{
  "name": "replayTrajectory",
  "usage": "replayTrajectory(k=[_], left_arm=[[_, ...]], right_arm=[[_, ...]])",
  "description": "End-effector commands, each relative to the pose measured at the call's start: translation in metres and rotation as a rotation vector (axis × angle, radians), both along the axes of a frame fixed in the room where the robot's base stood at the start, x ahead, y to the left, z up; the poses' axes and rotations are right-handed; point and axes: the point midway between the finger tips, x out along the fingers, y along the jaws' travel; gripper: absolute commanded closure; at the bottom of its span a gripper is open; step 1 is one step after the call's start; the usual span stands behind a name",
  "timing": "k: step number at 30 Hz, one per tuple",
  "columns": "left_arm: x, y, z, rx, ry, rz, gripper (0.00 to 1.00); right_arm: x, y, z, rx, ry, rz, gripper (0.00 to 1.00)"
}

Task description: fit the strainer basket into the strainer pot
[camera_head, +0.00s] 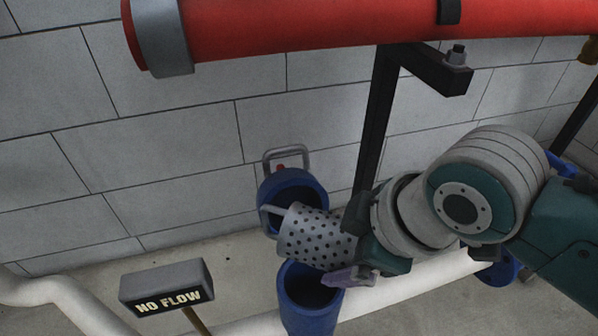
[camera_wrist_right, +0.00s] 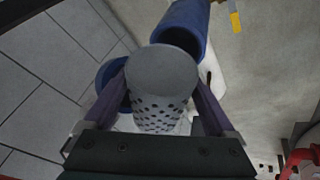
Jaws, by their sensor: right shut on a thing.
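The strainer basket (camera_head: 315,233) is a grey perforated cylinder with a loop handle at its left end. My right gripper (camera_head: 350,245) is shut on its right end and holds it tilted, nearly sideways. In the right wrist view the basket (camera_wrist_right: 163,75) sits between the two purple fingers of the gripper (camera_wrist_right: 160,88), its plain grey end facing the camera. A blue open-mouthed vessel (camera_head: 308,318), which looks like the strainer pot, stands just below the basket; it also shows in the wrist view (camera_wrist_right: 186,25). The basket is outside it. My left gripper is not in view.
A second blue round opening (camera_head: 291,184) with a grey handle lies behind the basket by the block wall. A red pipe (camera_head: 300,30) crosses above, with a black bracket (camera_head: 376,125). A NO FLOW sign (camera_head: 168,287) stands at lower left, near a white pipe (camera_head: 425,280).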

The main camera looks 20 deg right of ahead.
Motion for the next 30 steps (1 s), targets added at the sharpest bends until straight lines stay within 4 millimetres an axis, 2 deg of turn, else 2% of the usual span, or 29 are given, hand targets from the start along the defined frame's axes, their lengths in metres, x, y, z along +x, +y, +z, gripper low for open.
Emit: replayTrajectory(k=[1, 8, 15, 23, 30], left_arm=[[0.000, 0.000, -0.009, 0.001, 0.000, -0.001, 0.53], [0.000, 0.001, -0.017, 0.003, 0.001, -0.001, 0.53], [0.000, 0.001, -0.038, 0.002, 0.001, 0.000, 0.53], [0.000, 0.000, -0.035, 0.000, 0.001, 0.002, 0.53], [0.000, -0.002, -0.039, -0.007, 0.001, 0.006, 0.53]], right_arm=[[0.000, 0.000, -0.013, 0.001, -0.001, -0.001, 0.89], [0.001, 0.000, -0.029, 0.001, -0.002, -0.001, 0.89], [0.001, 0.000, -0.065, 0.000, -0.002, -0.001, 0.89], [0.001, 0.000, -0.063, 0.001, -0.004, -0.001, 0.89], [0.001, 0.000, -0.071, 0.001, -0.003, 0.000, 0.89]])
